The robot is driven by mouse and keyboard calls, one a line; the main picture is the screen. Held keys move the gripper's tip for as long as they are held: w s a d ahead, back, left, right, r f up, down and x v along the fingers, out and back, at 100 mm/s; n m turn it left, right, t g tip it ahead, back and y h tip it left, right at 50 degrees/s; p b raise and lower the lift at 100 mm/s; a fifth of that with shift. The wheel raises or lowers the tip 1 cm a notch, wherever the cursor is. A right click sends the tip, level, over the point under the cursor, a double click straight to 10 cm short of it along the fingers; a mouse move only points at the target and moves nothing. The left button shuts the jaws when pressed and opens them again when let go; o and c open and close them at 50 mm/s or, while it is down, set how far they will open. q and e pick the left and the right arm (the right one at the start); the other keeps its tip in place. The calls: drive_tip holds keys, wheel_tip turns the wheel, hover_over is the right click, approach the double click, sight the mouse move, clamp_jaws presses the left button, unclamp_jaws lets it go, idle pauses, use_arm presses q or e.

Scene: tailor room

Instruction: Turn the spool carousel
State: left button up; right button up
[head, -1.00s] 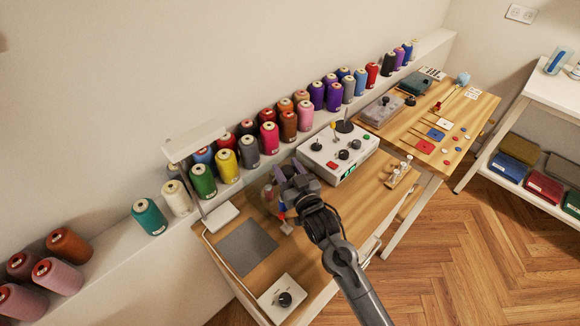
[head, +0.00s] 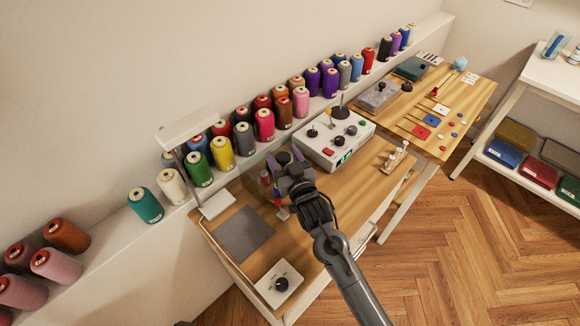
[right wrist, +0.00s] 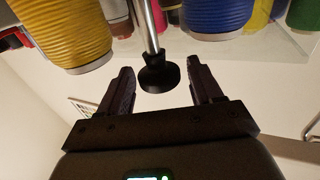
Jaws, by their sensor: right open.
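The spool carousel (head: 265,183) stands on the wooden table, largely hidden behind my right gripper in the head view. Red and blue spools show at its left side. In the right wrist view its clear plate (right wrist: 235,48) carries a yellow spool (right wrist: 65,30) and a blue spool (right wrist: 215,12). A metal rod ends in a black knob (right wrist: 158,76) between my right fingers. My right gripper (head: 287,158) is open, with its fingers (right wrist: 160,88) on either side of the knob and visible gaps to it. My left gripper is not in view.
A white control box (head: 337,140) stands close right of the carousel. A lamp (head: 187,135) and large thread cones (head: 221,153) line the wall side. A grey mat (head: 243,234) and a dial box (head: 279,284) lie nearer. Bare tabletop (head: 345,195) is at right.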

drive_tip(key=p+v, duration=0.2)
drive_tip(key=v, duration=0.8)
drive_tip(key=shift+s, duration=0.25)
